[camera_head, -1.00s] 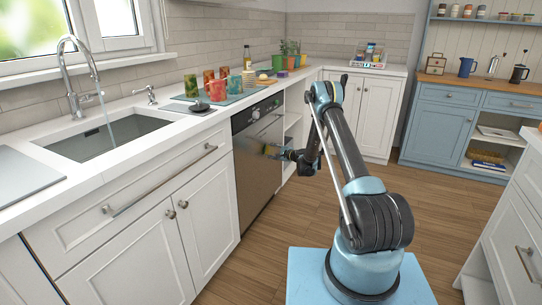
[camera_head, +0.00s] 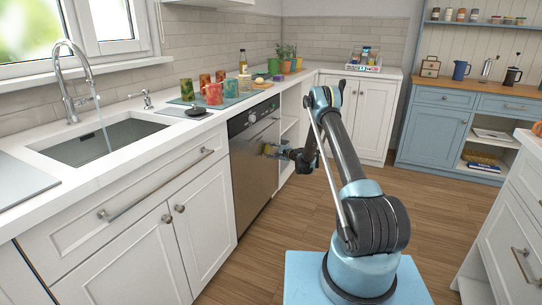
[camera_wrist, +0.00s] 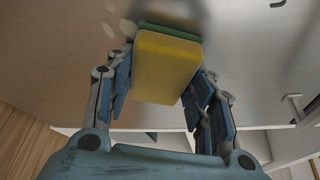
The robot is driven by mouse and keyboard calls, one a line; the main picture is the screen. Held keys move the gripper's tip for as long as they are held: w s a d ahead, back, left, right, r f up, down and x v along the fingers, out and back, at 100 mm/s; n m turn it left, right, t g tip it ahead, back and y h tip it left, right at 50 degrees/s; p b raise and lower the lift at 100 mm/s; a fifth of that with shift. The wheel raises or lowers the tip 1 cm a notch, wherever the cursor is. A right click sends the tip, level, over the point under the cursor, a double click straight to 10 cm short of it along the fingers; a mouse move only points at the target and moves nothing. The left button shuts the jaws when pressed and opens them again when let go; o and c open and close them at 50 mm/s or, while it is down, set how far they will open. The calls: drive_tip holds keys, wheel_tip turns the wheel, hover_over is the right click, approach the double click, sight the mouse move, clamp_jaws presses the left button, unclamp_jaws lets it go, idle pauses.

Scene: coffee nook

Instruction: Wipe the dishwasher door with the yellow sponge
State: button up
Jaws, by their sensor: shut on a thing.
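My gripper (camera_head: 278,151) is shut on the yellow sponge (camera_wrist: 165,68), with its fingers on both sides of it in the wrist view. The sponge has a yellow body and a green layer on its far side, facing the dishwasher door (camera_wrist: 250,60). In the head view the sponge (camera_head: 268,149) is small and partly hidden by my gripper, at the upper right part of the steel dishwasher door (camera_head: 248,180). It is at or very close to the door; contact is not clear. Pale spots (camera_wrist: 118,28) show on the door left of the sponge.
White cabinets (camera_head: 130,235) flank the dishwasher on the left, open shelves (camera_head: 290,125) on the right. The wooden floor (camera_head: 435,215) is clear between the counters.

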sight(267, 149)
drive_tip(key=shift+r, duration=0.35)
drive_tip(key=shift+s+a, duration=0.3)
drive_tip(key=shift+s, duration=0.4)
drive_tip(key=shift+s+a, duration=0.35)
drive_tip(key=shift+s, duration=0.3)
drive_tip(key=shift+s+a, duration=0.3)
drive_tip(key=shift+s, duration=0.4)
drive_tip(key=shift+s+a, duration=0.25)
drive_tip(key=shift+s, duration=0.5)
drive_tip(key=shift+s+a, duration=0.2)
drive_tip(key=shift+s, duration=0.55)
drive_tip(key=shift+d+r, duration=0.15)
drive_tip(key=shift+r, duration=0.65)
drive_tip(key=shift+w+d, duration=0.3)
drive_tip(key=shift+w, duration=0.65)
drive_tip(key=shift+w+d, duration=0.25)
drive_tip(key=shift+w, duration=0.65)
drive_tip(key=shift+w+d, duration=0.4)
drive_tip(key=shift+w, duration=0.45)
drive_tip(key=shift+w+d, duration=0.35)
drive_tip(key=shift+w, duration=0.45)
drive_tip(key=shift+s+d, duration=0.35)
drive_tip(key=shift+d, duration=0.6)
drive_tip(key=shift+s+d, duration=0.35)
drive_tip(key=shift+d, duration=0.55)
drive_tip(key=shift+s+d, duration=0.35)
drive_tip(key=shift+d, duration=0.6)
